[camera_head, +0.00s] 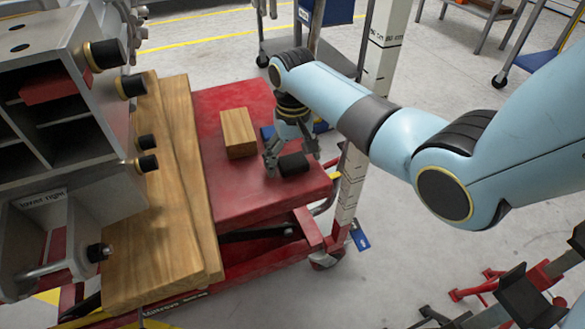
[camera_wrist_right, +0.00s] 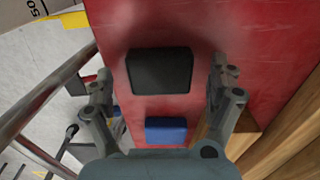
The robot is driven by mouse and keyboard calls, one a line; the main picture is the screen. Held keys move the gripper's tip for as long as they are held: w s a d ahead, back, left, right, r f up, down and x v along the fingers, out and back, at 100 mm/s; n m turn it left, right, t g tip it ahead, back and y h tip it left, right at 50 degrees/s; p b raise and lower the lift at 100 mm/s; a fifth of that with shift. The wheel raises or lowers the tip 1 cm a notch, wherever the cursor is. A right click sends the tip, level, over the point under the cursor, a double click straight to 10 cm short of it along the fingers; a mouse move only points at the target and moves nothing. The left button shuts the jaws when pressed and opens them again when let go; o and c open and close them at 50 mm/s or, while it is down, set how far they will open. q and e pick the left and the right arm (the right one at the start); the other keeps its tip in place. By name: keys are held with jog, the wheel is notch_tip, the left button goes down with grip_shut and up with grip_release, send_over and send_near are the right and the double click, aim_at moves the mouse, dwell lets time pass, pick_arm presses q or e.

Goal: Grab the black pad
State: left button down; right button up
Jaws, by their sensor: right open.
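The black pad (camera_head: 293,165) lies on the red top of a lift table, near its right edge. In the right wrist view the pad (camera_wrist_right: 160,71) is a dark rounded rectangle. My right gripper (camera_head: 291,154) is over the pad, fingers pointing down. In the wrist view its open fingers (camera_wrist_right: 161,76) stand on either side of the pad with a gap on both sides. Nothing is held. The exact height of the fingertips above the table is hard to tell. My left gripper is not in view.
A wooden block (camera_head: 238,133) stands left of the gripper on the red table top (camera_head: 222,192). A blue block (camera_wrist_right: 166,130) lies close to the pad. Long wooden boards (camera_head: 165,215) and a grey chassis (camera_head: 88,160) fill the left. A pale post (camera_head: 350,185) stands at right.

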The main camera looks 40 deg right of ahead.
jog(key=c, duration=1.3)
jog(key=shift+r, duration=0.15)
